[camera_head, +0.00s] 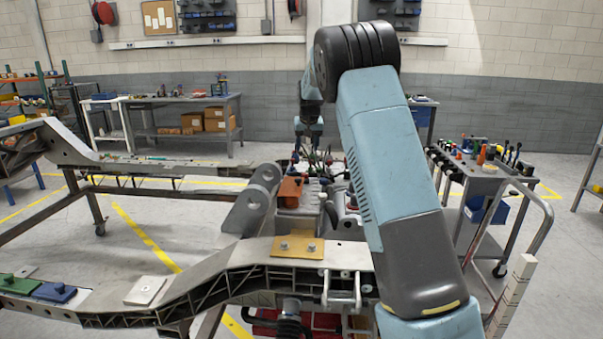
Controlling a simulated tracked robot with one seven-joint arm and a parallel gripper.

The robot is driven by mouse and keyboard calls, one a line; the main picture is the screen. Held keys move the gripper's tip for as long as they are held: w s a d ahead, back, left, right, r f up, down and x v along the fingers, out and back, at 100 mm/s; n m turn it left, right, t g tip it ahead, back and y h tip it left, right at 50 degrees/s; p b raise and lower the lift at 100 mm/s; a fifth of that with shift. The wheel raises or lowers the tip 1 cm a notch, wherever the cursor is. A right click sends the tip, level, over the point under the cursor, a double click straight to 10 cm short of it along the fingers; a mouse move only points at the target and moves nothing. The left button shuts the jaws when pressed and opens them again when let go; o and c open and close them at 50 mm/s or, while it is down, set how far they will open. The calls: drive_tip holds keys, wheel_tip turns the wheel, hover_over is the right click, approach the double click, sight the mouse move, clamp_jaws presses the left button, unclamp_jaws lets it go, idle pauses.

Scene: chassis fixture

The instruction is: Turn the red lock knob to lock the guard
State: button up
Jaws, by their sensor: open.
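My gripper (308,141) is small in the picture, at the far end of my arm, left of the large light-blue arm link. It points down, open, above a crowded cluster of small fittings on the chassis fixture (250,262). The guard cannot be made out clearly. My arm hides the fixture's right part.
A grey upright bracket (251,204) and an orange-brown block (290,191) stand close to the cluster. A brass plate (297,247) lies on the near rail. A tool cart (487,170) stands at the right. A workbench (180,102) stands against the back wall.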

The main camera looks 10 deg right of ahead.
sight(305, 174)
drive_tip(key=x, duration=1.4)
drive_tip(key=shift+c, duration=0.4)
